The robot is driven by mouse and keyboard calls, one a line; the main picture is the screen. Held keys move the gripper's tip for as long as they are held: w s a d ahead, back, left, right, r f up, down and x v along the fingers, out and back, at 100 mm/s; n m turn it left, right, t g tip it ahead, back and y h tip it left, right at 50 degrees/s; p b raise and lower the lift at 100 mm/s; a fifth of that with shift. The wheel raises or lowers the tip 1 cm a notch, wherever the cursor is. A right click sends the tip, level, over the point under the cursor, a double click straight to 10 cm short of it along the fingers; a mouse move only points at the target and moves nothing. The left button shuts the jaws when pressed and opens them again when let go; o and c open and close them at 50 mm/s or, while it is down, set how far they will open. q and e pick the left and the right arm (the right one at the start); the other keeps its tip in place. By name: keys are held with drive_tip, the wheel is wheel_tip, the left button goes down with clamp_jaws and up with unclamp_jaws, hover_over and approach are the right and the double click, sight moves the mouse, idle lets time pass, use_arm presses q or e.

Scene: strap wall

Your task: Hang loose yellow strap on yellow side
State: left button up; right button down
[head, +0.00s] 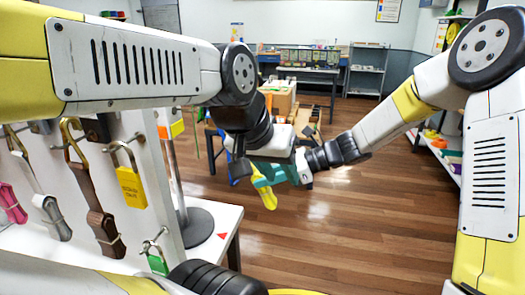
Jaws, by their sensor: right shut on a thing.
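The yellow strap (265,192) hangs in the air in front of me, gathered and tilted, its lower end free. My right gripper (268,176), with teal fingers, comes in from the right and is shut on the strap's upper part. My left gripper (241,168) is just above and left of the strap, pointing down; its fingers are partly hidden and I cannot tell whether it touches the strap. On the white panel (150,205) at left, a yellow padlock-shaped tag (131,187) hangs from a metal hook.
Pink (10,205), grey (52,218) and brown (102,225) straps hang on the panel's hooks. A green tag (157,264) hangs lower. A white table (215,222) stands beside the panel. A cardboard box (281,98) is behind my grippers. The wooden floor (340,220) at right is clear.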

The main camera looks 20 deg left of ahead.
drive_tip(key=s+a+r+m+t+y, duration=0.1)
drive_tip(key=a+r+m+t+y, duration=0.15)
drive_tip(key=a+r, duration=0.4)
drive_tip(key=r+x, duration=0.1)
drive_tip(key=x, duration=0.8)
drive_tip(key=shift+s+n+g, duration=0.3)
drive_tip(key=shift+n+g, duration=0.05)
idle(0.5)
drive_tip(key=shift+a, duration=0.1)
idle(0.5)
drive_tip(key=c, duration=1.1)
unclamp_jaws()
drive_tip(key=shift+c, duration=0.2)
